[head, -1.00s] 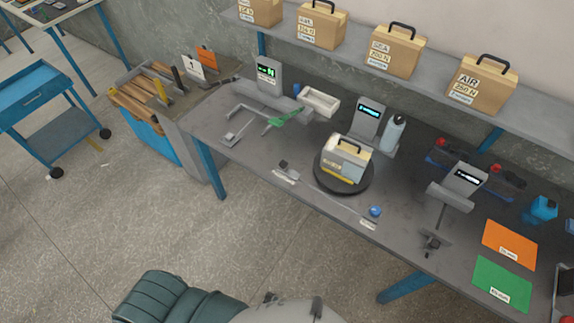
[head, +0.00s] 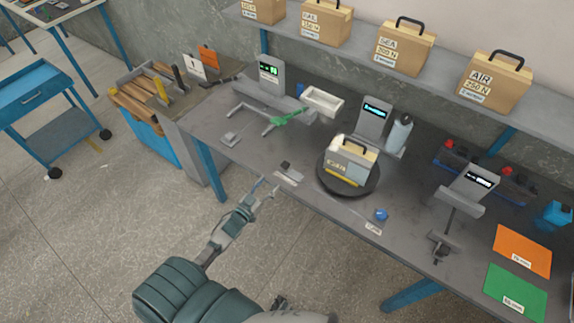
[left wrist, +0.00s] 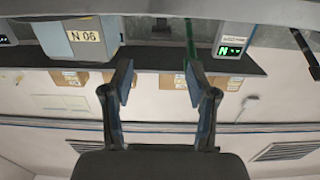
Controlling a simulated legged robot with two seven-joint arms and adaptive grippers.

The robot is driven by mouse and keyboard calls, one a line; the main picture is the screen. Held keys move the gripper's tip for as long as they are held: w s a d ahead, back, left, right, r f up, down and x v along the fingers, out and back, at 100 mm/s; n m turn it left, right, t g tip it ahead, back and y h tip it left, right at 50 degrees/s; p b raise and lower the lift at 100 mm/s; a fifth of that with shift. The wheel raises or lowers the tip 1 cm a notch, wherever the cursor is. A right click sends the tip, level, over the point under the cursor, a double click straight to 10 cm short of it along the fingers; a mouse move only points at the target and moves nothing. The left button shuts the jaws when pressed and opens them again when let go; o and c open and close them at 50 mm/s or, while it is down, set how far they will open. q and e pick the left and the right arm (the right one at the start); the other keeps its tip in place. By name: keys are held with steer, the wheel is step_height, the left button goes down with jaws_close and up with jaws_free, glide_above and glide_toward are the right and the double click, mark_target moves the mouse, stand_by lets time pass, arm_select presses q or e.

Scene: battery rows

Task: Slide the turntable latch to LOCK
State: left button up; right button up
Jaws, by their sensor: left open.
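The round black turntable (head: 331,188) sits on the bench and carries a tan and grey box (head: 352,166) with a black handle. A small dark block (head: 286,166) stands by a white label (head: 288,177) left of the turntable. A blue knob (head: 381,215) stands by another label (head: 374,229) at the front edge. I cannot tell which of these is the latch, and the label text is too small to read. My left gripper (head: 266,188) is open and empty just off the front edge, below the dark block. Its spread fingers show in the left wrist view (left wrist: 160,88). My right gripper is not in view.
A display stand (head: 374,117) and a bottle (head: 399,133) stand behind the turntable. A scale with a green display (head: 269,72) is at the bench's left. Another stand (head: 468,191) is at right. The shelf above holds several boxes (head: 402,47). The floor in front is clear.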

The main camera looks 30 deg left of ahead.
mark_target(282, 167)
arm_select(q)
steer(key=w, duration=1.1)
steer(key=shift+d+f+b, duration=0.15)
steer(key=shift+d+b, duration=0.05)
steer(key=shift+b, duration=0.1)
steer(key=shift+w+d, duration=0.15)
steer(key=shift+w, duration=0.45)
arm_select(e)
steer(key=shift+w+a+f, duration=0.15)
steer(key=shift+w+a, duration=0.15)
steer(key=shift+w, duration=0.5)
arm_select(q)
jaws_close()
steer(key=d, duration=0.1)
steer(key=d+p, duration=0.1)
steer(key=d, duration=0.3)
steer(key=shift+s+d, duration=0.1)
steer(key=shift+s, duration=0.15)
steer(key=shift+c, duration=1.4)
jaws_free()
steer(key=shift+o, duration=1.4)
steer(key=shift+d, duration=0.15)
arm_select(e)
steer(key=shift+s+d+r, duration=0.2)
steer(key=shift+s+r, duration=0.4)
